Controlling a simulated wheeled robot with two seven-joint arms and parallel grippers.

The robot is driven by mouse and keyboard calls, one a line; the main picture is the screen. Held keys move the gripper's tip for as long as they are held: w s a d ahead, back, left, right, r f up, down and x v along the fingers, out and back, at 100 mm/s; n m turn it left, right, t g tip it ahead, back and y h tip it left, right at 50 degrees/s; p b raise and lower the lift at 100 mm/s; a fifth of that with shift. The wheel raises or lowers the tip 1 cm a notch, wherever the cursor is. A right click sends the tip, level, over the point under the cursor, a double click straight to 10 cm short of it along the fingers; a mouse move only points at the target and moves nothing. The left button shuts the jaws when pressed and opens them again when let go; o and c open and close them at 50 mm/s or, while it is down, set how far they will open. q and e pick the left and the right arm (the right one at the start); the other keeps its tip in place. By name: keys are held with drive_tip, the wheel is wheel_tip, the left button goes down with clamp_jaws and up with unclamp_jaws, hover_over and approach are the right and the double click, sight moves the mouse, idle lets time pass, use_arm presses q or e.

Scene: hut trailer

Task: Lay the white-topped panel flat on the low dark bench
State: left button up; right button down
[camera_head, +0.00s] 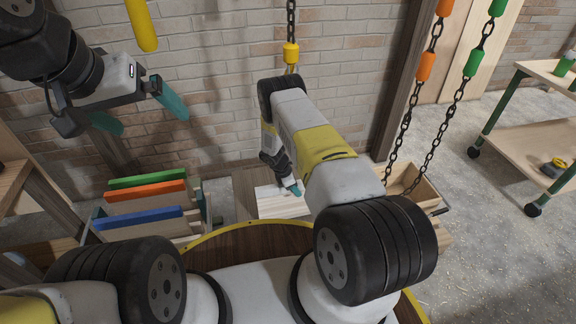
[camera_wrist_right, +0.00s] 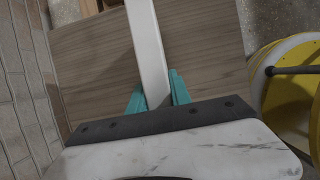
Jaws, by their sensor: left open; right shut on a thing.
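The white-topped panel (camera_head: 280,204) is in the head view, at the low dark bench (camera_head: 243,192) by the brick wall. My right gripper (camera_head: 295,189) is shut on the panel; my arm partly covers it. In the right wrist view, the teal fingers of my right gripper (camera_wrist_right: 155,92) grip the panel (camera_wrist_right: 147,45), which shows as a narrow white strip. The brown wood-grain bench top (camera_wrist_right: 95,60) lies behind it. I cannot tell whether the panel touches the bench. My left gripper (camera_head: 152,122) is open and empty, raised at the upper left, away from the panel.
A rack with green, orange and blue boards (camera_head: 140,217) stands left of the bench. Chains (camera_head: 408,120) hang on the right, in front of a wooden box (camera_head: 412,186). A wheeled cart (camera_head: 535,150) stands far right. The floor between is mostly clear.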

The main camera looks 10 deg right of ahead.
drive_tip(key=shift+w+f, duration=0.1)
drive_tip(key=c, duration=1.2)
unclamp_jaws()
drive_tip(key=v, duration=1.2)
